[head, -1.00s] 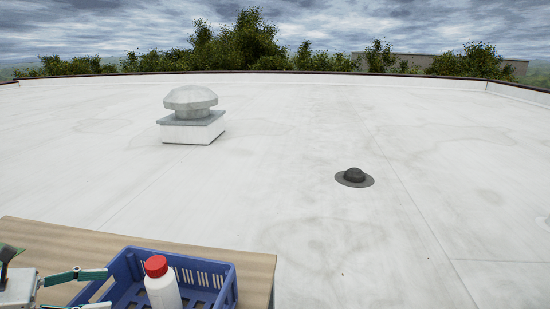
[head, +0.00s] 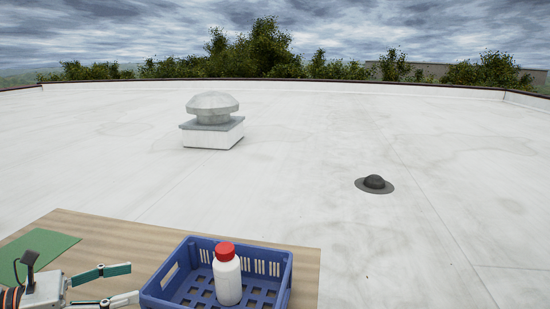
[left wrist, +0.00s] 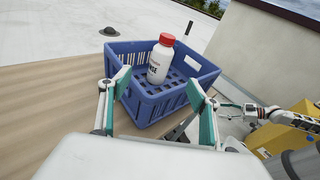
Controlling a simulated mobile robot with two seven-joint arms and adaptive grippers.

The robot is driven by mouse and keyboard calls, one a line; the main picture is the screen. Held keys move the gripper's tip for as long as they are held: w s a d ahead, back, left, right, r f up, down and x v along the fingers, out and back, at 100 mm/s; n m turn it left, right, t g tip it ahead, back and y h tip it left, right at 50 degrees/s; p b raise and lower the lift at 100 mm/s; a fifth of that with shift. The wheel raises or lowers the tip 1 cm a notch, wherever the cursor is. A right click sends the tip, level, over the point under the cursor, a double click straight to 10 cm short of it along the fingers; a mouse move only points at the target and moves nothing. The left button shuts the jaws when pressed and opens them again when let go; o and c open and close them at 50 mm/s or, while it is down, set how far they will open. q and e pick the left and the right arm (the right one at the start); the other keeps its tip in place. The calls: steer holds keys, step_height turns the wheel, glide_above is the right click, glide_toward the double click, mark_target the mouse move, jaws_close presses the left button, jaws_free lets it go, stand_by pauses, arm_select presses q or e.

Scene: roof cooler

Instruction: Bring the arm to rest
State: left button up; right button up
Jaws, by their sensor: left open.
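My left gripper (head: 133,283) is at the lower left of the head view, just left of the blue crate (head: 270,283). Its two green-padded fingers are spread apart with nothing between them. In the left wrist view the open left gripper (left wrist: 160,85) faces the crate (left wrist: 160,106). A white bottle with a red cap (head: 228,277) stands upright inside the crate, clear of the fingers; the bottle also shows in the left wrist view (left wrist: 160,62). My right arm and what looks like its gripper (left wrist: 232,107) show small at the right of that view; its jaws are unclear.
The crate stands on a wooden table (head: 110,232) with a green sheet (head: 42,250) at its left. Beyond is a wide white roof with a vent (head: 212,125) and a dark dome (head: 374,183). A yellow object (left wrist: 285,130) is at the right in the wrist view.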

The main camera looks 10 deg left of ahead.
arm_select(q)
steer(key=d+r+n+t, duration=0.1)
steer(key=w+d+r+n+t, duration=0.1)
steer(key=shift+w+d+r+t+h, duration=0.15)
steer(key=shift+w+d+t+h, duration=0.05)
steer(key=shift+w+t+h, duration=0.1)
step_height(320, 180, up, 3)
steer(key=w+a+n+t+y, duration=0.25)
steer(key=n+t+y, duration=0.5)
steer(key=n, duration=0.65)
steer(key=s+a+f+n+y, duration=0.2)
steer(key=a+f+n+y, duration=0.25)
steer(key=n+y, duration=0.5)
steer(key=s+f+n+g+y, duration=0.1)
steer(key=s+f+n+g, duration=0.45)
steer(key=f+n, duration=0.35)
steer(key=s+d+f+n+g+h, duration=0.1)
steer(key=s+d+f+n+g, duration=0.2)
steer(key=s+f, duration=0.35)
steer(key=s+d+f+g, duration=0.3)
steer(key=s+f+g, duration=0.2)
steer(key=f, duration=0.2)
steer(key=w+d+f+n+t+h, duration=0.1)
steer(key=d+f+n+t+h, duration=0.2)
steer(key=d+f+h, duration=0.4)
steer(key=d+f, duration=0.6)
steer(key=d, duration=0.3)
steer(key=shift+w+d+f+t, duration=0.15)
steer(key=shift+f+t, duration=0.15)
